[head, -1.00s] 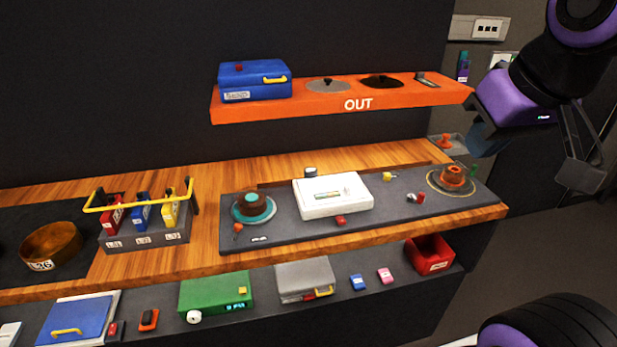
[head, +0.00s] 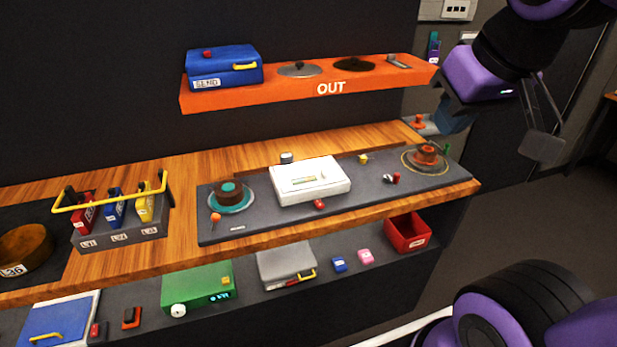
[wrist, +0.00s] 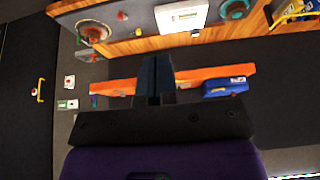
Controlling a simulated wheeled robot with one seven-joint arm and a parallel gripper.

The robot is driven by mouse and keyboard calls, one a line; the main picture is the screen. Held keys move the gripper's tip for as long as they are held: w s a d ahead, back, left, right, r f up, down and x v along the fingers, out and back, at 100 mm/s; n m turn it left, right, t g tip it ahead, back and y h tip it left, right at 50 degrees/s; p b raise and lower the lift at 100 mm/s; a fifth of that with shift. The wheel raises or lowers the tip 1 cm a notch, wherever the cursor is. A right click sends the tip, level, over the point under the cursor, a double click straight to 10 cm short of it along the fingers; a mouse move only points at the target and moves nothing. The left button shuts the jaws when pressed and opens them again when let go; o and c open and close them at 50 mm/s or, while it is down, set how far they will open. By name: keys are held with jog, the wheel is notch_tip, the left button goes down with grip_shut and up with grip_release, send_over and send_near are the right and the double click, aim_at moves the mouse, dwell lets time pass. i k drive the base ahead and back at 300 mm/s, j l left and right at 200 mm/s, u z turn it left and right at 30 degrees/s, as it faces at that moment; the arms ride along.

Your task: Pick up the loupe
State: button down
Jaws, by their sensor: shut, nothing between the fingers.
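I cannot pick out the loupe with certainty. My gripper (head: 457,122) is at the upper right, beyond the right end of the orange shelf and well away from the panel. In the wrist view its blue fingers (wrist: 155,68) are together and empty. The wrist view shows the panel and shelf upside down.
The orange shelf (head: 330,88) overhangs the wooden counter (head: 185,212) and carries a blue box (head: 224,68). A white box (head: 312,181) and two round dials stand on the panel. A red bin (head: 408,233) is below. Open floor lies to the right.

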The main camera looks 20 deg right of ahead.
aim_at(287, 159)
jog(key=i+l, duration=0.2)
jog(key=i, duration=0.2)
jog(key=i+l, duration=0.15)
jog(key=i, duration=0.25)
